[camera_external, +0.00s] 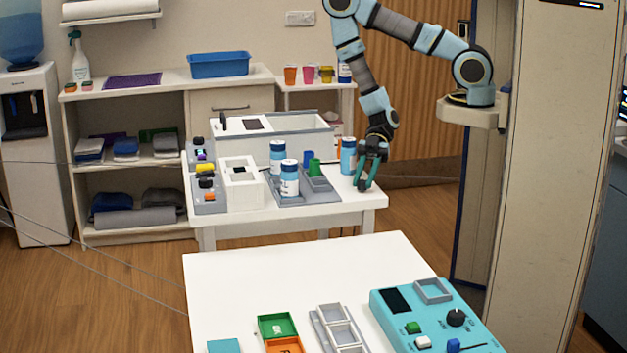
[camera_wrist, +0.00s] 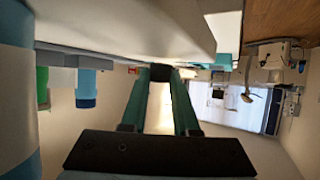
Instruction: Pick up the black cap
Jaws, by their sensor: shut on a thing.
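My gripper (camera_external: 365,186) is low at the right end of the far white table, its green fingers pointing down close to the tabletop. In the wrist view my gripper (camera_wrist: 161,72) has its two green fingers a little apart with a small dark piece, the black cap (camera_wrist: 160,72), between the tips. The cap is too small and too covered by the fingers to make out in the external view. The fingertips look level with or just above the table surface; I cannot tell whether the cap touches it.
A blue-capped bottle (camera_external: 348,156) stands just left of my gripper. Two more bottles (camera_external: 289,179) (camera_external: 278,157) and a green cylinder (camera_external: 314,167) stand on a grey fixture (camera_external: 296,197). A white box (camera_external: 240,185) is farther left. The near table (camera_external: 250,275) has free room at its back.

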